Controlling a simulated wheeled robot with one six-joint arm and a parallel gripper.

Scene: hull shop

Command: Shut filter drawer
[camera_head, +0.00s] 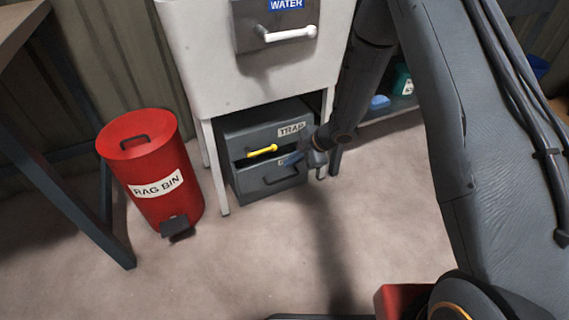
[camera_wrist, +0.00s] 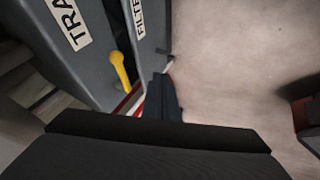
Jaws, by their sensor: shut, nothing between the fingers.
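The filter drawer (camera_head: 262,188) is the lower drawer of the grey cabinet (camera_head: 240,129) under the white sink unit. It stands partly pulled out, with a dark gap above and behind its front. In the wrist view its front (camera_wrist: 143,30) carries a label starting "FILTE", partly cut off.
A red rag bin (camera_head: 148,170) with a pedal stands left of the cabinet. The sink unit's legs (camera_head: 216,172) flank the cabinet. A dark-legged bench (camera_head: 75,207) is at the left. The floor (camera_head: 260,255) before the drawer is clear.

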